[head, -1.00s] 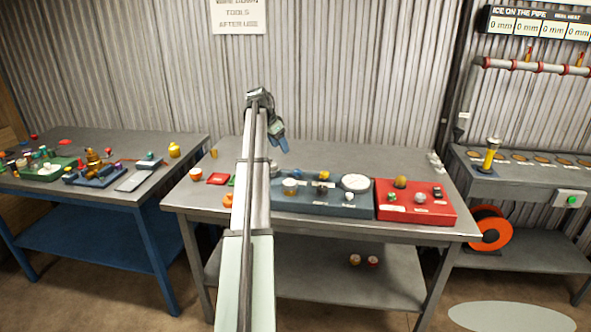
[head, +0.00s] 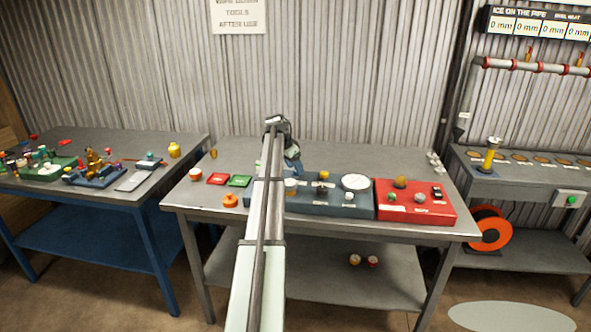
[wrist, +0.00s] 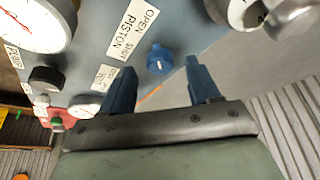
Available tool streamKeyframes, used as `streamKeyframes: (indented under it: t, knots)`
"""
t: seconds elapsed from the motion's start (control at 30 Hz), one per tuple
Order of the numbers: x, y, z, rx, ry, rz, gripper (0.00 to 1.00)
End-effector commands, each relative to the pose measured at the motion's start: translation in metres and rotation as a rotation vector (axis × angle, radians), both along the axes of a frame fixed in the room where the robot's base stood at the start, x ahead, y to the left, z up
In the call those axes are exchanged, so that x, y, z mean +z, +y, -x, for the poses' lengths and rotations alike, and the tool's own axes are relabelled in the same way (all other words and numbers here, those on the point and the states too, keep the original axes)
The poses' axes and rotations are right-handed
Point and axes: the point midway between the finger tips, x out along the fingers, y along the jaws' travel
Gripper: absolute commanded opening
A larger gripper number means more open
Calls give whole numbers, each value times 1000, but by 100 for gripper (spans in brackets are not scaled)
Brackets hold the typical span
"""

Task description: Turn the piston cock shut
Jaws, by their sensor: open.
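The blue piston cock (wrist: 159,60) is a small knob with a pale mark on the blue-grey panel. The plate beside it (wrist: 133,30) reads PISTON, OPEN and SHUT. My gripper (wrist: 160,67) is open and empty, with one blue finger on each side of the cock in the wrist view. The cock appears just beyond the fingertips; I cannot tell any contact. In the head view my gripper (head: 293,168) is low over the back left of the panel (head: 335,210), and I cannot make out the cock there.
A white gauge (wrist: 30,22) and a black knob (wrist: 46,78) sit on the panel. A metal fitting (wrist: 290,18) is close on the right in the wrist view. A red box (head: 415,211) stands right of the panel. The table's back (head: 340,158) is clear.

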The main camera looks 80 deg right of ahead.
Motion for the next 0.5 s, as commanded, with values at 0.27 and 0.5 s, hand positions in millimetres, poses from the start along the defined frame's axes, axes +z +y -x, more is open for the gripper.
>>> streamKeyframes:
  t: [0.27, 0.5]
  knots:
    - [-16, -5, 5, 0, 0, 0, 61]
    - [-17, -5, 5, 0, 0, 0, 61]
